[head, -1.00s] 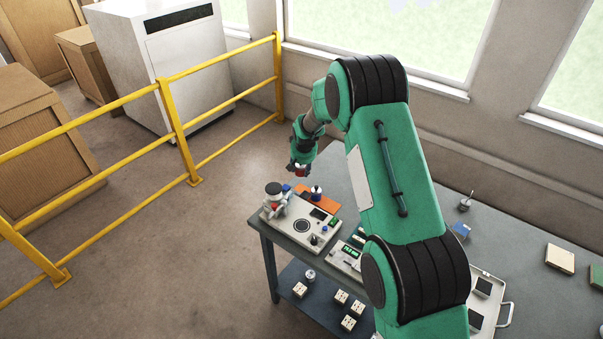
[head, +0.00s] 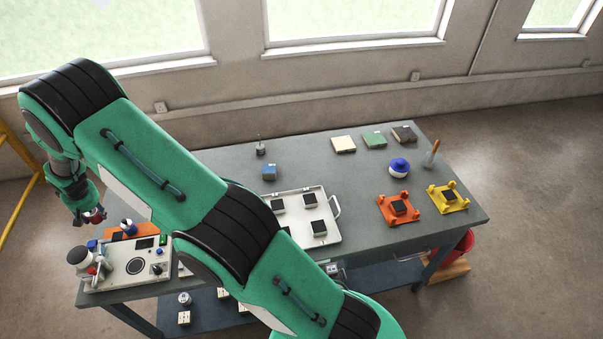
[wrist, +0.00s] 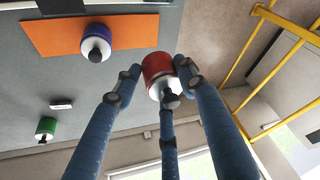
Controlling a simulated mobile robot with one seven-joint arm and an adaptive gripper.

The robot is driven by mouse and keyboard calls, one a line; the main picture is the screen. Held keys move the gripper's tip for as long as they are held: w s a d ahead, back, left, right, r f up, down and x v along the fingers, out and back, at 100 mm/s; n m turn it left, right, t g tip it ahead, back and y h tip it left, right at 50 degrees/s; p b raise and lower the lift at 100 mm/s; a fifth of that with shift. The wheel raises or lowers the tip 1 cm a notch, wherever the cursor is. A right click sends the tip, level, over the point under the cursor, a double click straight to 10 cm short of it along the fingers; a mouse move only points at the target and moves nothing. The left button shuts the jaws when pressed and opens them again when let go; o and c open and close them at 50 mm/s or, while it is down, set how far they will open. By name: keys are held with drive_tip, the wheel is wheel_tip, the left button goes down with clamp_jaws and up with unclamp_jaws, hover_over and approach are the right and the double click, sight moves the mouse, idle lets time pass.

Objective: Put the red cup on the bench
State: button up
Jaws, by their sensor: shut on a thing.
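My gripper (head: 88,212) is shut on the red cup (wrist: 157,66), which has a red body, a white band and a dark knob. In the wrist view the fingers close around the cup. In the head view only a small red part of the cup (head: 97,214) shows between the fingers. The cup is held up in the air near the back left corner of the grey bench (head: 355,195). In the wrist view it overlaps the bench's edge, with floor to the right. I see no contact between cup and bench.
An orange mat (wrist: 70,34) bears a blue-topped cup (wrist: 96,43). A green cup (wrist: 46,127) stands farther off. A white instrument box (head: 130,265) is in front of the mat. The bench holds a white tray (head: 329,238). A yellow rail (wrist: 229,70) is off the bench's left end.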

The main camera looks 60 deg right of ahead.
drive_tip(key=s+d+f+m+h+b, duration=0.1)
drive_tip(key=s+d+m, duration=0.1)
drive_tip(key=s+d, duration=0.5)
drive_tip(key=s+d+f+m+b, duration=0.1)
drive_tip(key=s+d, duration=0.5)
drive_tip(key=d, duration=1.4)
drive_tip(key=s+d+f+m+h+b, duration=0.1)
drive_tip(key=s+d+m+b, duration=0.2)
drive_tip(key=s+d, duration=0.4)
drive_tip(key=d+m, duration=0.1)
drive_tip(key=d, duration=0.6)
drive_tip(key=shift+s+d+f+g+h, duration=0.2)
drive_tip(key=shift+s+f+g+h, duration=0.1)
drive_tip(key=shift+s+g, duration=0.1)
drive_tip(key=s+d, duration=0.3)
drive_tip(key=s+d+f+m+b, duration=0.1)
drive_tip(key=s+d, duration=0.2)
drive_tip(key=s, duration=0.1)
drive_tip(key=s+d+m+b, duration=0.1)
drive_tip(key=s+d, duration=0.2)
drive_tip(key=shift+s+f+g+h, duration=0.2)
drive_tip(key=shift+s+g+h, duration=0.1)
drive_tip(key=shift+w, duration=0.15)
